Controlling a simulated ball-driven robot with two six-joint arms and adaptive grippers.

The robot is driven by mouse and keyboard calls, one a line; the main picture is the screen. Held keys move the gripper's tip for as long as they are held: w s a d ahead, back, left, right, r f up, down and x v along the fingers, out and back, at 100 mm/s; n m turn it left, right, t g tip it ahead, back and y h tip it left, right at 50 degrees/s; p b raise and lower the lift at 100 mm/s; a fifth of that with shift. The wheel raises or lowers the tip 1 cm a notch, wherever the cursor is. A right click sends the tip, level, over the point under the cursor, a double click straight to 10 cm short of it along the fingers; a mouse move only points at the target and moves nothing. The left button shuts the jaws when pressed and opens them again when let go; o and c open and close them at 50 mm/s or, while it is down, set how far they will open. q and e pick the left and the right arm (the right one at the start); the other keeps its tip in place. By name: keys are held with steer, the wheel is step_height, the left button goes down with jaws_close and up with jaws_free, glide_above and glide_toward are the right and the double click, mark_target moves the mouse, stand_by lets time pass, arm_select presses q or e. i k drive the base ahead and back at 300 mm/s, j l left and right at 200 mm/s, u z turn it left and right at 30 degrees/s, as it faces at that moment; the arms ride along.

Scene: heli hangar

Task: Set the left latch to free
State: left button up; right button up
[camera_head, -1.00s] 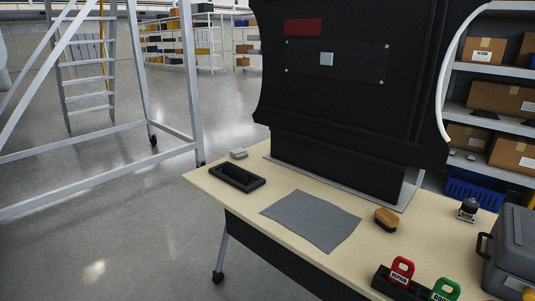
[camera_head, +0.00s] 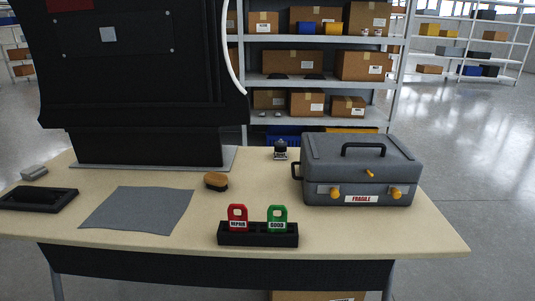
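A grey hard case (camera_head: 350,157) stands shut on the right part of the table, its front towards me. Its left latch is an orange knob (camera_head: 334,191) on a light plate at the left of the case front. A matching orange right latch (camera_head: 396,193) sits at the right of the front. A small orange piece (camera_head: 369,173) shows between them, higher up near the lid edge. The latches' exact settings are too small to tell. Neither of my grippers is in view.
On the table (camera_head: 438,238) are a black holder (camera_head: 258,240) with red REPAIR and green GOOD tags, a brush (camera_head: 216,181), a grey cloth (camera_head: 138,210), a black tray (camera_head: 38,199) and a small bottle (camera_head: 280,150). A big black panel (camera_head: 140,80) stands at left.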

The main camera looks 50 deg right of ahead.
mark_target(334, 193)
steer(key=z, duration=2.05)
